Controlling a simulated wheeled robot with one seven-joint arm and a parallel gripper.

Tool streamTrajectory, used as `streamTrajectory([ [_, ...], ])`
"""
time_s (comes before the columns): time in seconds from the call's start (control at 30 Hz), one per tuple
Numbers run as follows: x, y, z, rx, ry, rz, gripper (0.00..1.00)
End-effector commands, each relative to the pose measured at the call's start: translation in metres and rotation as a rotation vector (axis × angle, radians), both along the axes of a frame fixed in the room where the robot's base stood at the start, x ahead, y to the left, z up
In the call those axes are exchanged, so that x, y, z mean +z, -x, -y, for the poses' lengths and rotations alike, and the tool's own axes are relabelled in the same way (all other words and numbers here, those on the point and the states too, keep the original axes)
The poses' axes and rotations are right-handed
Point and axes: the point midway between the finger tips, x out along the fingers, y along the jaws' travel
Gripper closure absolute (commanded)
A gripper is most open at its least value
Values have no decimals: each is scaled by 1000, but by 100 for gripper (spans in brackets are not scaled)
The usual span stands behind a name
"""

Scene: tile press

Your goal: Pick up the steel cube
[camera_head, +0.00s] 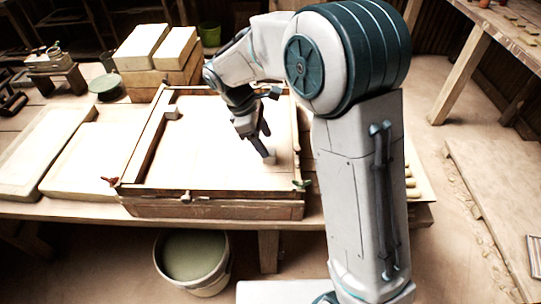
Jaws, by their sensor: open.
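A small pale grey block, which looks like the steel cube (270,158), sits on the pale bed inside the wooden frame (215,198), toward its right front. My gripper (268,152) points down at it, with its dark fingers right at the block. The fingers are open. They partly hide the block, and I cannot tell whether they touch it. Another small light block (171,112) sits at the frame's left side, toward the back.
Pale slabs (85,158) lie on the table left of the frame. Stacked blocks (158,55) stand behind it. Red (110,181) and green (301,184) clamps sit at the front corners. A bucket (192,260) stands on the floor. The bed's middle is clear.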

Motion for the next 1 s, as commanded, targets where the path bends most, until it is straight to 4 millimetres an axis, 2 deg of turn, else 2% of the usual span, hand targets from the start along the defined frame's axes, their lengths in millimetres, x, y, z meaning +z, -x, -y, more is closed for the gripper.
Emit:
streamTrajectory([
  [0.17,-13,0,4,0,2,-1,42],
  [0.43,-49,1,15,-1,1,-1,42],
  [0.73,-53,1,17,-1,0,0,42],
  [0.93,-53,1,17,-1,0,0,97],
  [1.0,-52,0,17,-1,0,1,100],
])
